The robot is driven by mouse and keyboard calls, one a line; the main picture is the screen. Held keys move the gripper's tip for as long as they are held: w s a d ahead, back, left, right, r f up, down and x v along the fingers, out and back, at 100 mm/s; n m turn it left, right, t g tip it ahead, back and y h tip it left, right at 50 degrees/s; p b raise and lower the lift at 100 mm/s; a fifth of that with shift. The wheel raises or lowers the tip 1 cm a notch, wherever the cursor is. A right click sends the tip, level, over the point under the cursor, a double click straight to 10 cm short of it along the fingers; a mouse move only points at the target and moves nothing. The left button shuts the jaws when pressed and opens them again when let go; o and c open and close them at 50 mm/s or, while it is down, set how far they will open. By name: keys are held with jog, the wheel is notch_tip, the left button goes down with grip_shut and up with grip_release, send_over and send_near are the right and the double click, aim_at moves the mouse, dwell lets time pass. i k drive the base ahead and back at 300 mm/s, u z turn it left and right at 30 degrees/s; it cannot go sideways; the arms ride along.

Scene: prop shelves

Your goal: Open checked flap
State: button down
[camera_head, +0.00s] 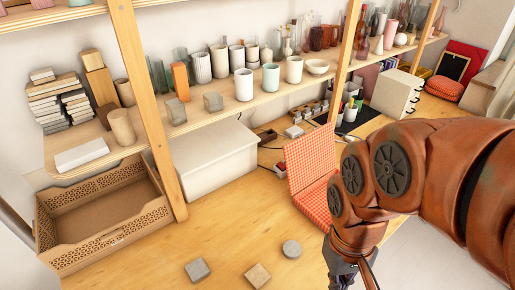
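The red-and-white checked flap (309,158) stands raised, roughly upright, at the back of a checked base (314,201) on the wooden table. My arm hides the right part of the base. My gripper (352,275) hangs below the arm at the bottom edge, in front of and to the right of the base. Its fingers are dark and partly cut off by the picture edge, so their opening cannot be made out. I cannot tell whether the gripper touches the base.
A white box (214,160) stands behind left of the flap, and a brown perforated crate (105,215) at the left. Small blocks (258,275) and a round grey piece (291,249) lie in front. Wooden shelf posts (150,110) rise at the back. Table around the blocks is clear.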

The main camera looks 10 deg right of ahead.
aim_at(308, 157)
jog(key=u, duration=0.4)
jog(key=k, duration=0.8)
jog(key=u, duration=0.6)
